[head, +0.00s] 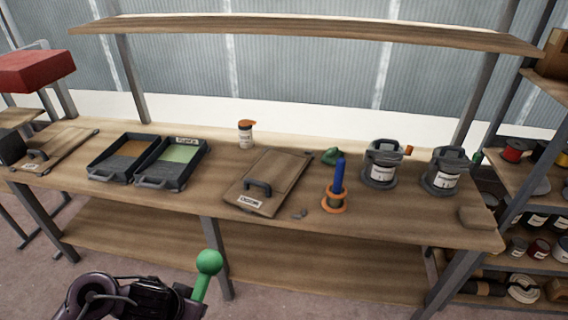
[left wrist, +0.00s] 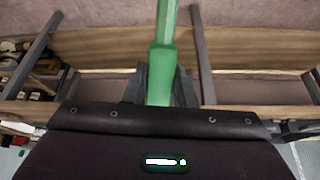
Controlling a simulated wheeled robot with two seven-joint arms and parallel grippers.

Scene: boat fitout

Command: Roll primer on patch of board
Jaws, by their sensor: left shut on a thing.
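My left gripper (head: 188,299) is low in front of the bench, shut on a green tool (head: 209,262) with a round ball end that points up. In the left wrist view the green shaft (left wrist: 161,75) stands between the fingers; its working end cannot be made out. A wooden board (head: 284,172) with a dark handle and a white label lies mid-bench. Another handled board (head: 62,143) lies at the far left. Two black trays lie side by side, one with a tan inside (head: 126,151) and one with a pale green inside (head: 179,154) and a label. My right gripper is out of view.
A blue-handled tool (head: 339,176) stands in an orange ring holder (head: 334,203) right of the middle board. Two lidded cans (head: 381,163) (head: 445,168) stand further right. A small orange-capped jar (head: 246,134) is at the back. A shelf (head: 300,36) hangs above the bench.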

